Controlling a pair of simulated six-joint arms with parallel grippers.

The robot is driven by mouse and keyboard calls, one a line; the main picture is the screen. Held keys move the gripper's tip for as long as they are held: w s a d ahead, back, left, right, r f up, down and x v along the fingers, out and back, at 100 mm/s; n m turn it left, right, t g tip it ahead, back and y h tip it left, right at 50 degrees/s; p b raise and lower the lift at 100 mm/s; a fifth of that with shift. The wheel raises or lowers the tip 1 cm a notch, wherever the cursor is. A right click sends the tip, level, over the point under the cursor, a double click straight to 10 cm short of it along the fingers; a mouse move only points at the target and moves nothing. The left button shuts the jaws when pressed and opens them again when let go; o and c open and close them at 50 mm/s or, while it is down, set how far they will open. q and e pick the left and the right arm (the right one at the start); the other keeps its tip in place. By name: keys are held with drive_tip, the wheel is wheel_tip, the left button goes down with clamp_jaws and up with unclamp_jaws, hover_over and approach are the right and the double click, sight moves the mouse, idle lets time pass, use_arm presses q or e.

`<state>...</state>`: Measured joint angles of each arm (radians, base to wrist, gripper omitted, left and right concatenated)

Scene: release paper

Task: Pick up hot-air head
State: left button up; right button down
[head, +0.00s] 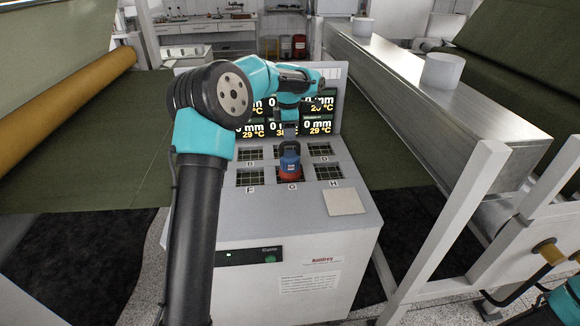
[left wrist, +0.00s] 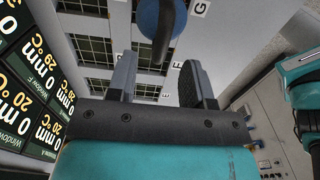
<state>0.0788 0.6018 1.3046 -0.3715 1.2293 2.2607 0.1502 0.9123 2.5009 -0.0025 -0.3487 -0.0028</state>
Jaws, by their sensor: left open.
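The hot-air head (head: 290,172), blue on top and red below with a dark handle, stands upright over the window marked G on the grey machine top. My left gripper (head: 289,127) points down just above it. In the left wrist view the blue body of the hot-air head (left wrist: 151,17) shows at the top edge. Its dark handle runs down toward the space between the two open fingers of my left gripper (left wrist: 158,72). The fingers look empty; whether they touch the handle I cannot tell. My right gripper is not in view.
Gridded windows marked with letters surround the head, such as window F (head: 250,177) and window H (head: 325,173). A display panel (head: 322,115) stands close behind. A pale square plate (head: 344,201) lies at the front right. A long metal beam (head: 420,105) runs along the right.

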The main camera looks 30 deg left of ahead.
sight(290, 143)
use_arm(q)
drive_tip(key=shift+f, duration=0.1)
drive_tip(key=shift+w+d+f, duration=0.1)
drive_tip(key=shift+d+f, duration=0.05)
drive_tip(key=shift+f, duration=1.1)
drive_tip(key=shift+d+f, duration=0.1)
drive_tip(key=shift+f, duration=1.15)
drive_tip(key=shift+c, duration=0.5)
clamp_jaws()
drive_tip(key=shift+r, duration=0.1)
